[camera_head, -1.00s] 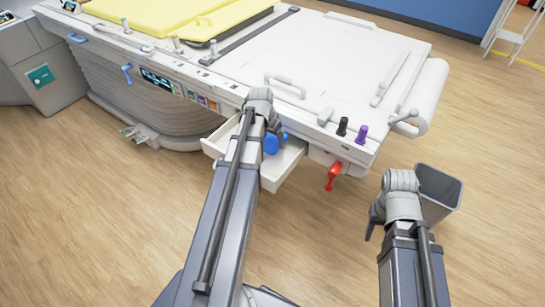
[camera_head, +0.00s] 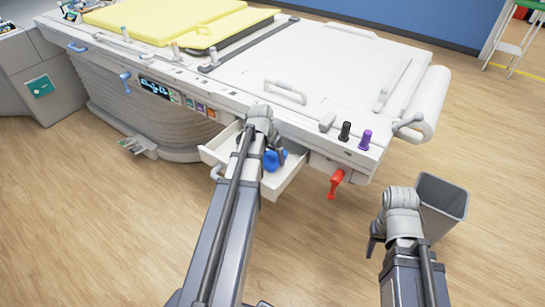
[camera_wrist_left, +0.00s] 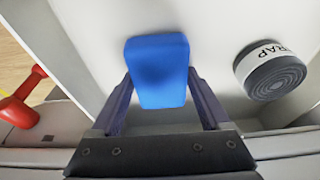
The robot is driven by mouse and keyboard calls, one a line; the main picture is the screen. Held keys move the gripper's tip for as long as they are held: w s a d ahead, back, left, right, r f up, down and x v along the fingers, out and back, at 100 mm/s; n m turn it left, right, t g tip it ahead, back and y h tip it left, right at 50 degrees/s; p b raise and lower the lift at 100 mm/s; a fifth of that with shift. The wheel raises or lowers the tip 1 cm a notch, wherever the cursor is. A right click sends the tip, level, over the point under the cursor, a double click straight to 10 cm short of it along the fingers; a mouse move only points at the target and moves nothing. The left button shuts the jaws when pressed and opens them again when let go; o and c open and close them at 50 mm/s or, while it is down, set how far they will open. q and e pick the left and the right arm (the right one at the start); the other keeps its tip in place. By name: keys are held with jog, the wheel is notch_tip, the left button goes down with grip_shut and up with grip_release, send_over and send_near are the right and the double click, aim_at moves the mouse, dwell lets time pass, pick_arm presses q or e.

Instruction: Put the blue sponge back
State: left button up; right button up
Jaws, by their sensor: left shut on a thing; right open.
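The blue sponge (camera_wrist_left: 158,72) is a rounded block between the two fingers of my left gripper (camera_wrist_left: 160,95) in the left wrist view. My left gripper is shut on it. The sponge is over the inside of an open white drawer (camera_wrist_left: 85,40); I cannot tell whether it touches the drawer floor. In the head view the sponge (camera_head: 275,159) shows beside my left gripper (camera_head: 268,150), within the drawer's outline (camera_head: 285,182). My right gripper (camera_head: 376,238) is open and empty, low at the right, over the floor beside a grey bin.
A grey roll with a white label (camera_wrist_left: 270,70) lies in the drawer. A red handle (camera_head: 336,183) hangs under the white machine table (camera_head: 340,70), right of the drawer. The grey bin (camera_head: 440,205) stands on the wood floor.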

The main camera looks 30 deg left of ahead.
aim_at(267, 161)
pick_arm(q)
jog(key=o, duration=1.2)
jog(key=shift+f, duration=0.1)
jog(key=shift+c, duration=0.2)
jog(key=p+v, duration=1.2)
jog(key=s+d+m+g, duration=0.1)
jog(key=s+d, duration=0.3)
jog(key=d, duration=0.6)
jog(key=s+d+m+g+y, duration=0.1)
jog(key=s+d, duration=0.3)
jog(key=d, duration=0.6)
jog(key=s+d+m+g, duration=0.1)
jog(key=s+d, duration=0.4)
jog(key=d, duration=0.5)
jog(key=shift+d+f+g+y, duration=0.15)
jog(key=shift+d+g+y, duration=0.15)
jog(key=shift+d, duration=0.05)
